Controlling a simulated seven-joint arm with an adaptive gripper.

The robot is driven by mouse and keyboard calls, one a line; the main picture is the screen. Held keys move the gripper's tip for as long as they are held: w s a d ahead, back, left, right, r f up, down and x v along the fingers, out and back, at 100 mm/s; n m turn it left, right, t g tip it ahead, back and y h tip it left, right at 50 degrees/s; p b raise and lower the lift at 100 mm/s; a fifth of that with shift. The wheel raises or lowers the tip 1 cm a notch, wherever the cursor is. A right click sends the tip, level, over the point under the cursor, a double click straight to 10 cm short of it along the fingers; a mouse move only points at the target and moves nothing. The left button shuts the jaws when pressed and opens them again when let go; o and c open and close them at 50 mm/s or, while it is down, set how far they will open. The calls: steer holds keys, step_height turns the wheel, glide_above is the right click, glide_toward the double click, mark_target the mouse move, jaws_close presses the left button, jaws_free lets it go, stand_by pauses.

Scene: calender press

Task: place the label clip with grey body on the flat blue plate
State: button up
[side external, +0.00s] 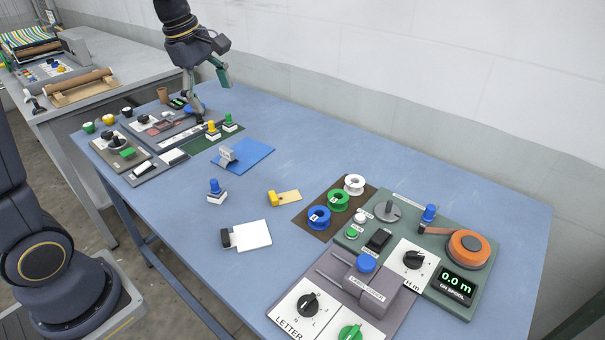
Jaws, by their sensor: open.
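The flat blue plate (256,148) lies on the table left of centre. A small grey piece with a pale face (228,154), which looks like the grey-bodied label clip, sits on the plate's left part. My gripper (213,96) is open, above the back left of the table, behind the plate and apart from it. I see nothing between its fingers. Whether the grey piece lies fully flat on the plate is too small to tell.
A yellow clip (284,198) and a dark-bodied piece with a white card (249,236) lie nearer the front. A blue-knobbed stamp (216,191) stands left of them. Spools (339,200) and a label maker (366,286) fill the right. The back right tabletop is clear.

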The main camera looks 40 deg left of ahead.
steer(key=s+d+m+t, duration=0.1)
steer(key=s+d+m, duration=0.4)
steer(key=s+m, duration=0.4)
steer(key=s+d+m+t, duration=0.1)
steer(key=s+d+m, duration=0.4)
steer(key=s+m, duration=0.4)
steer(key=shift+d+f+m+t+y, duration=0.25)
steer(key=shift+f+m+t, duration=0.2)
steer(key=shift+m, duration=0.35)
